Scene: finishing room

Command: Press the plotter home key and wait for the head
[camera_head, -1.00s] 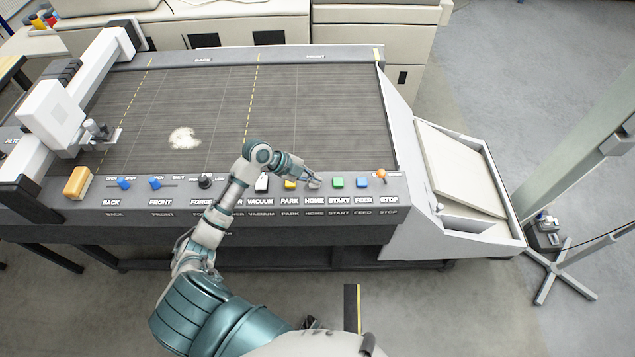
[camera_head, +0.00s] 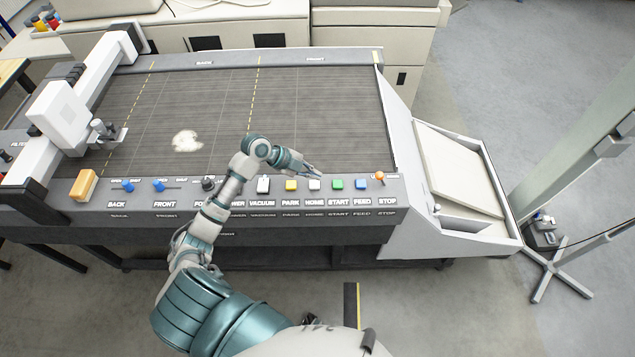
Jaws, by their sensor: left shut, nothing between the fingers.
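The plotter (camera_head: 330,110) has a dark ribbed bed with a key panel along its front edge. The home key (camera_head: 314,184) is a pale grey-white square key above the label HOME, between the yellow park key (camera_head: 291,185) and the green start key (camera_head: 337,184). My left gripper (camera_head: 316,172) is shut and empty, its tips just above and behind the home key, apparently clear of it. The plotter head (camera_head: 62,115) is white, on the gantry at the left end of the bed. My right gripper is not in view.
Close by are the blue feed key (camera_head: 361,184), the orange stop knob (camera_head: 380,177) and the white vacuum switch (camera_head: 263,184). A wooden block (camera_head: 84,185) sits at the panel's left. A white patch (camera_head: 186,140) lies on the bed. A sloped tray (camera_head: 459,170) adjoins the right end.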

